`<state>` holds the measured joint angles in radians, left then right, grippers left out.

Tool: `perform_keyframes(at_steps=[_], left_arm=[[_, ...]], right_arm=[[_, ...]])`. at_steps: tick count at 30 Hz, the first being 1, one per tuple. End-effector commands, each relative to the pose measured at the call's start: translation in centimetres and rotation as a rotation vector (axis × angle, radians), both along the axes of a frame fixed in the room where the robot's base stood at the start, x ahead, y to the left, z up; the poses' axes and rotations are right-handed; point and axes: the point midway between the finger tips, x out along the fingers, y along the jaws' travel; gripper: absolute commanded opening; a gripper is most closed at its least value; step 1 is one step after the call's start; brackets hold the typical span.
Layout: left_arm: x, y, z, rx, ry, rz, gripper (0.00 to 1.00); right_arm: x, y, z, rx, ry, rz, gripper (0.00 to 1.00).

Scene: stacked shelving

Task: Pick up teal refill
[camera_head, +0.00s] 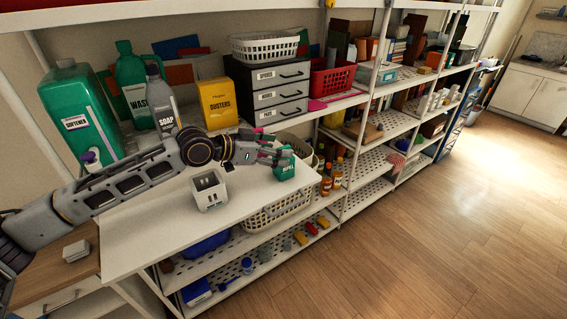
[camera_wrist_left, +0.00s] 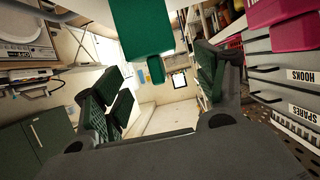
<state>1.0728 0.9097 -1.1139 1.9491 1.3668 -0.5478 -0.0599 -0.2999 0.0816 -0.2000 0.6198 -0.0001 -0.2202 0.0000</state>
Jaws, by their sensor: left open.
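The teal refill (camera_head: 285,168), a small pouch or box with a white label, stands near the right end of the white worktop. It also shows as a dark green block at the top of the left wrist view (camera_wrist_left: 146,30). My left gripper (camera_head: 276,153) reaches in from the left and is right beside the refill, overlapping it in the head view. Its two fingers (camera_wrist_left: 160,88) are apart in the wrist view, and the refill appears between them across the picture. I cannot tell whether they touch it. My right gripper is out of view.
A white slotted holder (camera_head: 209,192) stands below my left forearm. Behind the arm are the green softener jug (camera_head: 88,115), the grey soap bottle (camera_head: 161,100), the yellow dusters box (camera_head: 217,103) and a drawer unit (camera_head: 268,92). The front of the worktop (camera_head: 150,235) is clear.

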Motion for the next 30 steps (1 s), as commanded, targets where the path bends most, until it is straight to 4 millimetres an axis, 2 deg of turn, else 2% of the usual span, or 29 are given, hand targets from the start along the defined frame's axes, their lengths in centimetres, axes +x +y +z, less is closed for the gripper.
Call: perform_keyframes(at_steps=[6, 10, 26, 30], left_arm=[[0.9, -1.7, -0.7, 0.000, 0.001, -0.002, 0.71], [1.3, -2.1, -1.0, 0.000, 0.000, 0.000, 0.71], [1.3, -2.3, -1.1, 0.001, 0.001, 0.000, 0.71], [1.3, -2.3, -1.1, 0.001, 0.001, 0.000, 0.55]], right_arm=[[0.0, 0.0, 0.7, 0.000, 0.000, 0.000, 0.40], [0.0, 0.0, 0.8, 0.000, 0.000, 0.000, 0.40], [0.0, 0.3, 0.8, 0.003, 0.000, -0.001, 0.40], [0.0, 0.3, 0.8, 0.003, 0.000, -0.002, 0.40]])
